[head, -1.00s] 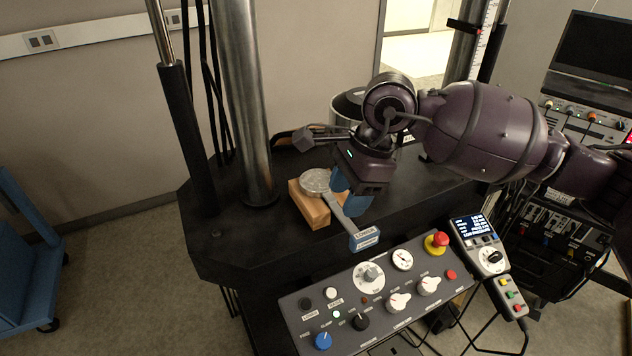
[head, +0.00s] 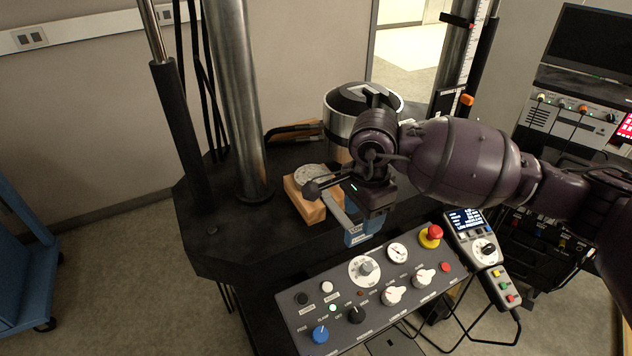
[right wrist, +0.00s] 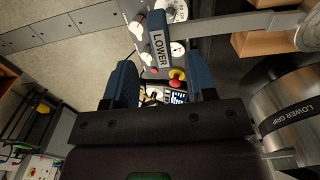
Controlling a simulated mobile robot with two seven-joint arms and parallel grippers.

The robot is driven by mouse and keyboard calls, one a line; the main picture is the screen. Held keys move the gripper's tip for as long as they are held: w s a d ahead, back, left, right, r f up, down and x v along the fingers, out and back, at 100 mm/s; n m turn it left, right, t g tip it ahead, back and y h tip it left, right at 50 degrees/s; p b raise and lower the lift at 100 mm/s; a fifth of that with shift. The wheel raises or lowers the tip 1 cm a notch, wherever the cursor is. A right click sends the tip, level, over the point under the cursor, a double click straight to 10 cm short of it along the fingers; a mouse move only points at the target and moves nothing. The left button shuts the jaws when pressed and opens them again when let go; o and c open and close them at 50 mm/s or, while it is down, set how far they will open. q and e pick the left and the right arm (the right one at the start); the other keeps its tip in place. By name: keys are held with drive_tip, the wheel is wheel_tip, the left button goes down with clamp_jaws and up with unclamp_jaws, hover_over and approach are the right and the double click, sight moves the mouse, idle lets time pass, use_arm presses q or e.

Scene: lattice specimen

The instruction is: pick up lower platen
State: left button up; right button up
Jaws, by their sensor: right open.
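The lower platen (head: 312,174) is a round grey metal disc with a flat bar handle ending in a blue tag (head: 358,238). It lies on a wooden block (head: 304,204) on the black machine table. In the right wrist view the tag (right wrist: 160,48), marked LOWER, shows between and just beyond the blue fingertips, with the handle (right wrist: 230,26) running off to the right. My right gripper (right wrist: 162,66) is open and empty at the tag end of the handle. In the head view its wrist hides most of its fingers. My left gripper is not in view.
A large metal cylinder (head: 341,130), marked LOWER GRIP in the right wrist view, stands behind my right wrist. A steel column (head: 237,110) rises left of the block. A control panel (head: 330,310) with knobs and a red button (head: 431,233) lies in front.

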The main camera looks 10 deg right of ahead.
sight(360, 227)
drive_tip(key=shift+a+f+p, duration=0.1)
drive_tip(key=shift+f+p, duration=0.25)
drive_tip(key=shift+f, duration=1.85)
clamp_jaws()
drive_tip(key=shift+w+r, duration=0.1)
drive_tip(key=shift+r, duration=0.05)
